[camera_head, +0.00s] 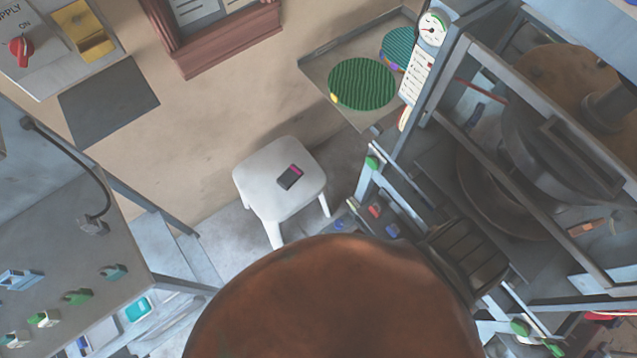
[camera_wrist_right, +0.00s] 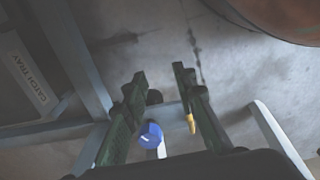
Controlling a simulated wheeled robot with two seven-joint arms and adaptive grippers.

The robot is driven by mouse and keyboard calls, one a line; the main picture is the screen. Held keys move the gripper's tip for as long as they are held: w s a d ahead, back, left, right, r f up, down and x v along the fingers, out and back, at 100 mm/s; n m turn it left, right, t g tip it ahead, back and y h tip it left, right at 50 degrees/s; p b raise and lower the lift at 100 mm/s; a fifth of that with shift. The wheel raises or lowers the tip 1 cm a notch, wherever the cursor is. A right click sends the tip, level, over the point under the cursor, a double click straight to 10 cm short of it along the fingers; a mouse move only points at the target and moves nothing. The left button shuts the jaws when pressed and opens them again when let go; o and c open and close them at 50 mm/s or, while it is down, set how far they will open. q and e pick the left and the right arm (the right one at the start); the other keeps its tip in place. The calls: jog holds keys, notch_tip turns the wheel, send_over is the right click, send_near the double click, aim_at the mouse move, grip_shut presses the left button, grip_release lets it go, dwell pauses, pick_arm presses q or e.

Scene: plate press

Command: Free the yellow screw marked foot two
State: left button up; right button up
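My right gripper (camera_wrist_right: 160,70) shows in the right wrist view with its two dark green fingers apart. A blue round knob or screw head (camera_wrist_right: 150,135) shows between the fingers, close to the left one; I cannot tell whether they touch. A small yellow piece (camera_wrist_right: 190,123) shows at the inner side of the right finger. It may be the yellow screw, but no foot marking is readable and contact cannot be told. My left gripper is not in view. In the head view neither gripper shows.
A large brown rounded body (camera_head: 335,305) blocks the lower middle of the head view. The press frame (camera_head: 400,150) stands at the right, near a white stool (camera_head: 262,178). In the wrist view, metal frame bars (camera_wrist_right: 85,60) and a panel marked catch tray (camera_wrist_right: 25,80) are at the left.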

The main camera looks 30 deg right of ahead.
jog(key=r+b, duration=0.1)
jog(key=b, duration=0.3)
send_over(325, 235)
jog(key=shift+s+r, duration=0.15)
jog(key=shift+r, duration=0.05)
notch_tip(325, 235, down, 4)
jog(key=shift+r+b, duration=0.1)
jog(key=shift+b, duration=1.05)
notch_tip(325, 235, down, 3)
jog(key=shift+f+b, duration=0.1)
jog(key=shift+b, duration=0.9)
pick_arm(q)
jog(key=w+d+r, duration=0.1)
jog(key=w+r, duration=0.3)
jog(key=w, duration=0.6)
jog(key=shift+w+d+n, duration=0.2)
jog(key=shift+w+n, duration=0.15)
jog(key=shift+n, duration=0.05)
pick_arm(e)
jog(key=shift+w+f, duration=0.1)
jog(key=shift+w, duration=0.1)
jog(key=shift+c, duration=0.2)
grip_shut()
